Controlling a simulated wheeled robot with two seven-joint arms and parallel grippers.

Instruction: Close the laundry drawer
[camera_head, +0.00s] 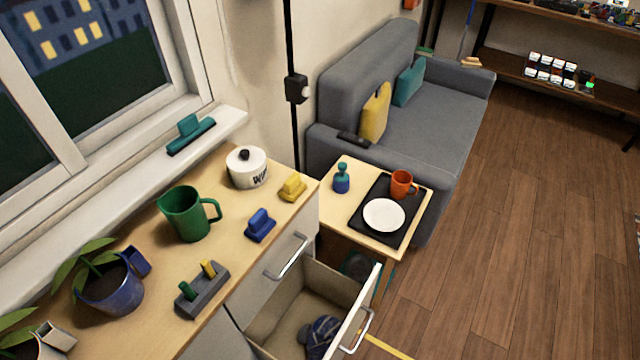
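The drawer (334,276) is pulled open from the wooden-topped cabinet at the bottom centre. Its white front (367,303) stands out to the right, with a curved metal handle (359,335) on its outer face. A dark blue striped item (322,334), which looks like cloth, lies inside with a grey piece beside it. The near end of the drawer is cut off by the picture's bottom edge. Neither of my grippers is in view.
A closed front with a metal handle (288,258) is above the drawer. The countertop (150,262) holds a green jug (188,213), a white pot (246,168) and plants. A side table (346,177) stands just beyond the drawer. Wooden floor (470,270) at right is clear.

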